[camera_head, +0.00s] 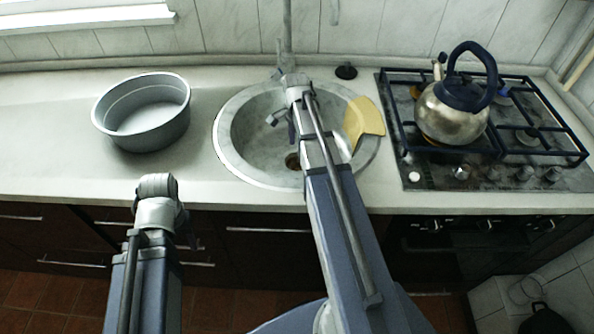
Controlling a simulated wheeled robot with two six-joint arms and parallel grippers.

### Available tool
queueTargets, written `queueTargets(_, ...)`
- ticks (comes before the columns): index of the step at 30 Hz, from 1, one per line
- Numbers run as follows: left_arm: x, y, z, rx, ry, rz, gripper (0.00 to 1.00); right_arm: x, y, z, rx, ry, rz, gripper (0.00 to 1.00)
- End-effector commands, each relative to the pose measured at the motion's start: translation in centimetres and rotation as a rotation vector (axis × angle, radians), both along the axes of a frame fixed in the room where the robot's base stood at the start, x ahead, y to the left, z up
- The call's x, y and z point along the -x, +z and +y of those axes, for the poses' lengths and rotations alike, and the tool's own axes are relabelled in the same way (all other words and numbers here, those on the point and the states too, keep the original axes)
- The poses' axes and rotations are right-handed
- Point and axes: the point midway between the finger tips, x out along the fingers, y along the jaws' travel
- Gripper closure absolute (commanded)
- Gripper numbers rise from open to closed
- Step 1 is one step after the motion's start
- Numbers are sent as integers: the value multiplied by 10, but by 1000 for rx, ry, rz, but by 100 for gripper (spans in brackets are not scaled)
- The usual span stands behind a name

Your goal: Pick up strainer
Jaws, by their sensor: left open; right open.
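I cannot clearly make out a strainer. A grey round metal pan (142,136) with high walls and an empty inside sits on the counter at the left; I see no holes in it. My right arm reaches over the sink, and my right gripper (282,120) is open and empty above the bowl, well to the right of the pan. My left gripper (190,238) is open, low at the counter's front edge, below the pan in the picture and mostly hidden by its own arm.
The round steel sink (226,150) has a yellow piece (364,121) on its right rim and a small black object (346,71) behind it. A steel kettle (453,113) stands on the gas hob (425,176) at the right. The counter (50,150) around the pan is clear.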

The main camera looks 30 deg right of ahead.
Motion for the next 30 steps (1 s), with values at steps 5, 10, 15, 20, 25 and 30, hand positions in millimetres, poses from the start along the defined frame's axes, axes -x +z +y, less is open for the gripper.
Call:
queueTargets(5, 0, -7, 0, 0, 0, 0, 50, 0, -7, 0, 0, 0, 0, 44)
queueTargets(10, 0, -23, 0, 0, 0, 0, 50, 0, -24, 0, 0, 0, 0, 44)
queueTargets(15, 0, -26, 0, 0, 0, 0, 50, 0, -26, -1, 0, 0, 0, 44)
queueTargets(20, 0, -30, 0, 0, 0, 0, 50, 0, -30, -1, 0, 0, 0, 44)
queueTargets(25, 0, -47, 0, 0, 0, 0, 50, -1, -47, -3, 0, 0, 0, 44)
queueTargets(30, 0, -69, 0, 0, 0, 0, 50, -1, -69, -5, 0, 0, 0, 44)
